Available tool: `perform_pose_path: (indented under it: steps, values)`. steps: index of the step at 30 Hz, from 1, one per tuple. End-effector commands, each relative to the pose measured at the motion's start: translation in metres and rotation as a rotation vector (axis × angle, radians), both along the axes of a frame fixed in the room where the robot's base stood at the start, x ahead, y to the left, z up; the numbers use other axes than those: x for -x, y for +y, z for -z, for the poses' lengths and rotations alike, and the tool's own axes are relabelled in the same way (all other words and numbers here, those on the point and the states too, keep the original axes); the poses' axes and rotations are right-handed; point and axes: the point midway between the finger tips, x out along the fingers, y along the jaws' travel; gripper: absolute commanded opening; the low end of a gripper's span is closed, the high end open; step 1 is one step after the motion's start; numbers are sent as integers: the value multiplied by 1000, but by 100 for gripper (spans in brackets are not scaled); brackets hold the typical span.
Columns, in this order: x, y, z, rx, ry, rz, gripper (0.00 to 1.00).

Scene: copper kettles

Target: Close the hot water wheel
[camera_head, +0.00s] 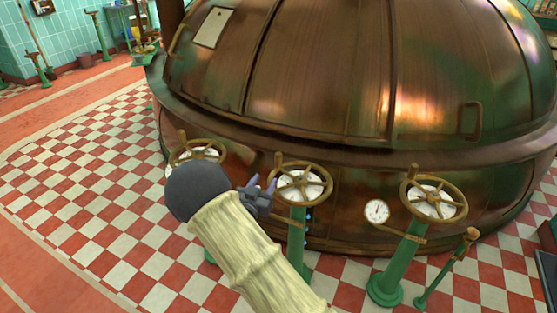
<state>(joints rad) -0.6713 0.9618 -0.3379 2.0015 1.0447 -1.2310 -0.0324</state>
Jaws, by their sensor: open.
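Three brass handwheels on green pedestals stand in front of the big copper kettle (330,75): a left wheel (213,145), a middle wheel (304,165) and a right wheel (459,210). Each has a white dial face under its spokes. No readable label shows which one is the hot water wheel. My gripper (264,184) is open, at the left edge of the middle wheel's rim. I cannot tell whether it touches the rim. My arm hides part of the left wheel and its pedestal.
A white gauge (377,211) sits on the kettle's lower side between the middle and right wheels. A green lever post (447,270) stands right of the right pedestal (398,270). Red-and-white checkered floor (85,215) is clear at left.

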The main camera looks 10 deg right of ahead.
Motion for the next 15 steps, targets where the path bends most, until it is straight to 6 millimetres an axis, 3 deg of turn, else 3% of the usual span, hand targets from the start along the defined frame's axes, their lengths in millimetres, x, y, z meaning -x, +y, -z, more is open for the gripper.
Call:
perform_pose_path:
  steps: [15]
  values:
    - [-80,-48,2,1,-2,0,44]
